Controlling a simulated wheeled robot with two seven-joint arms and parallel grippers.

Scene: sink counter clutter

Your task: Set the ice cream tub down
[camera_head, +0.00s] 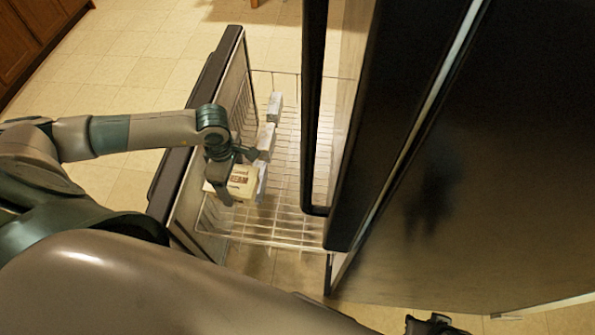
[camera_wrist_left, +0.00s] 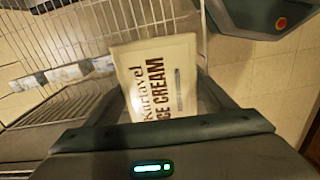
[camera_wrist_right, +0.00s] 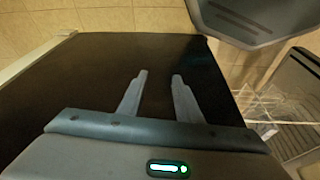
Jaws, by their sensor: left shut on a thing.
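The ice cream tub (camera_head: 243,182) is a cream-coloured box with dark lettering. In the left wrist view the tub (camera_wrist_left: 180,58) fills the space between the fingers, its lettered face towards the camera. My left gripper (camera_head: 238,172) is shut on it, over the near part of a pulled-out wire basket (camera_head: 290,238). I cannot tell whether the tub touches the basket floor. My right gripper (camera_wrist_right: 158,78) is open and empty in front of a dark panel; only a small dark part of it shows at the bottom of the head view.
Several pale wrapped blocks (camera_head: 274,106) lie in a row in the basket, right beside the tub. The basket's right part has bare wire. A drawer front (camera_head: 178,165) borders it on the left. A tall dark fridge door (camera_head: 400,110) stands on the right.

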